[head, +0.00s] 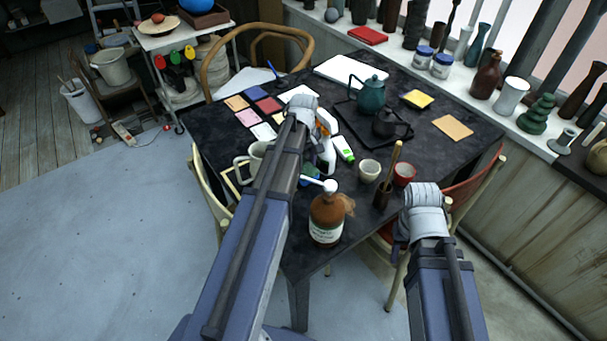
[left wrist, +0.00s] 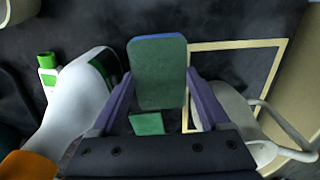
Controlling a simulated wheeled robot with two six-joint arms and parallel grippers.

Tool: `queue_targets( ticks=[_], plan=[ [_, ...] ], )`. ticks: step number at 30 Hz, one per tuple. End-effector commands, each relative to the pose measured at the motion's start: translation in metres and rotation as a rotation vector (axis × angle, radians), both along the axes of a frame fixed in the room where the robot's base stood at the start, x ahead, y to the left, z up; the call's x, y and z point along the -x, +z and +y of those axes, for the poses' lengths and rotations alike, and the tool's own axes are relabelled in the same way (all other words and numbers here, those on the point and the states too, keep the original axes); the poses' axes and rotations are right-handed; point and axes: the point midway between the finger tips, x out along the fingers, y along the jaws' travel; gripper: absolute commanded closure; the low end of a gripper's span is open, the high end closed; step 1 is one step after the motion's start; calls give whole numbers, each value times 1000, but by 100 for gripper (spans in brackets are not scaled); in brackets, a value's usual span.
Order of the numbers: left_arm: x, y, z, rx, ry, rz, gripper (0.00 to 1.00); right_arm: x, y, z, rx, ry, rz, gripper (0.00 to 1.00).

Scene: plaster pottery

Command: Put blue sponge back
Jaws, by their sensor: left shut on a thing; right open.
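The sponge (left wrist: 158,72) shows in the left wrist view with a green face and a thin blue edge at its top. My left gripper (left wrist: 159,88) is shut on it, with a purple finger at each side. It is over the dark table (head: 440,160); the gap below the sponge cannot be told. A small flat green piece (left wrist: 147,123) shows just below the sponge; what it is cannot be told. In the head view my left arm hides most of the sponge. My right gripper (head: 401,232) is open and empty off the table's near right side, its fingers barely visible.
A tan frame (left wrist: 237,44) and a pale mug (left wrist: 238,108) are at right. A brown pump bottle (head: 326,218), cups (head: 369,170) and a teapot (head: 371,96) also crowd the table.

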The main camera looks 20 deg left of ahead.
Motion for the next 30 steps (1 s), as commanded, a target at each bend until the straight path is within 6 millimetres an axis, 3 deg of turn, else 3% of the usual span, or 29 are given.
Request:
queue_targets(
  ticks=[7,21,22,27,30],
  plan=[
    [0,-34,0,0,0,0,65,0,-34,0,0,0,0,55],
    [0,-38,0,0,0,0,65,0,-38,0,0,0,0,55],
    [0,-37,0,0,0,0,17,0,-37,0,0,0,0,55],
    [0,-36,0,0,0,0,0,0,-36,0,0,0,0,55],
    [0,-36,0,0,0,0,0,0,-36,0,0,0,0,55]
  ],
)
